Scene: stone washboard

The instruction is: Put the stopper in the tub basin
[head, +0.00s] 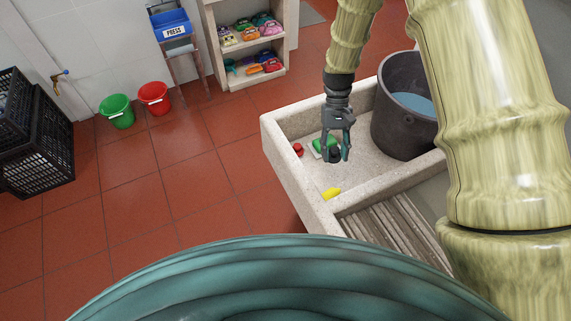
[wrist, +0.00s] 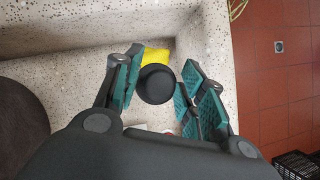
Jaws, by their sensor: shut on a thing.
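The stopper (wrist: 156,84) is a black round piece between my fingers in the wrist view. In the head view it is a small dark shape (head: 334,155) at my fingertips. My gripper (head: 338,157) is shut on it, pointing down over the tub basin (head: 276,137). The basin is a speckled pale stone tub; its floor and wall also show in the wrist view (wrist: 60,85). I cannot tell how high the stopper is above the floor. I see no drain hole in either view.
The basin also holds a dark bucket (head: 394,137) of water at right, a green sponge-like piece (head: 319,146), a small red thing (head: 298,150) and a yellow piece (head: 331,193). A ribbed washboard (head: 390,232) adjoins the near side. Green (head: 117,113) and red (head: 154,99) buckets stand on the floor.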

